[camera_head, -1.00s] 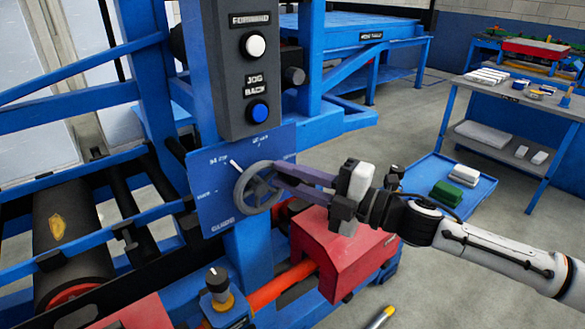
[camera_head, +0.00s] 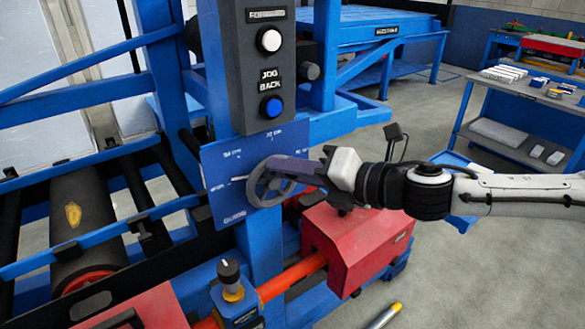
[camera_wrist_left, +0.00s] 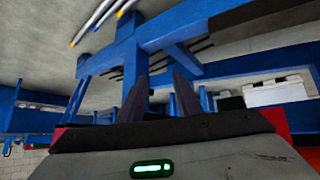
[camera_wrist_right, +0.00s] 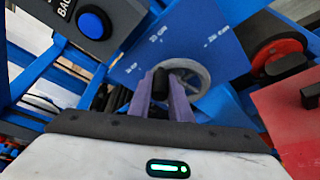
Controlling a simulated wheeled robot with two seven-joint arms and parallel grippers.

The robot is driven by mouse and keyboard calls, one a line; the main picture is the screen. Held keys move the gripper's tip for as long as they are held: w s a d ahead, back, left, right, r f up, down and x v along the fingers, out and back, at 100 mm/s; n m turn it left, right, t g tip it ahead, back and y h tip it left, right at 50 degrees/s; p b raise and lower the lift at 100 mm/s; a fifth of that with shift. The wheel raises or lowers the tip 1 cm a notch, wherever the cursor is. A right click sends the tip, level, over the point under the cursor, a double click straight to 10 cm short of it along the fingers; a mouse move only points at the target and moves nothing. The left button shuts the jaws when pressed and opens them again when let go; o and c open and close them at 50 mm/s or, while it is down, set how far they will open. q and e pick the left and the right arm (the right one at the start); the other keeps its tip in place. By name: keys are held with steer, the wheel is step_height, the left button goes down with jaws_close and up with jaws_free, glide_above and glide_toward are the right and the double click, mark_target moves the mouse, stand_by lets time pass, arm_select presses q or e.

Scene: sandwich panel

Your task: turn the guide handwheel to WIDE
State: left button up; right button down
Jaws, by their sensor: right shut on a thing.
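The guide handwheel (camera_head: 257,198) is a grey spoked wheel on a blue scale plate (camera_head: 222,208). A white pointer (camera_head: 238,178) sticks out of its left side, toward the plate's left edge. The small labels are hard to read. My right gripper (camera_head: 280,170) is shut on the wheel's upper right part. In the right wrist view its purple fingers (camera_wrist_right: 164,82) hold a dark piece in front of the wheel (camera_wrist_right: 200,75). My left gripper shows only in the left wrist view, its fingers (camera_wrist_left: 160,88) apart and empty.
A grey control box (camera_head: 252,85) with white and blue buttons hangs just above the plate. A red box (camera_head: 350,250) stands below my right arm. A roller (camera_head: 85,215) and blue frame bars lie left. Open floor is at the right.

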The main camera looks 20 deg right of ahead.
steer(key=shift+s+a+r+n+h, duration=0.1)
steer(key=shift+a+n+h, duration=0.25)
steer(key=shift+n, duration=0.25)
steer(key=c, duration=1.6)
jaws_free()
steer(key=shift+a, duration=0.1)
steer(key=shift+c, duration=0.2)
steer(key=v, duration=1)
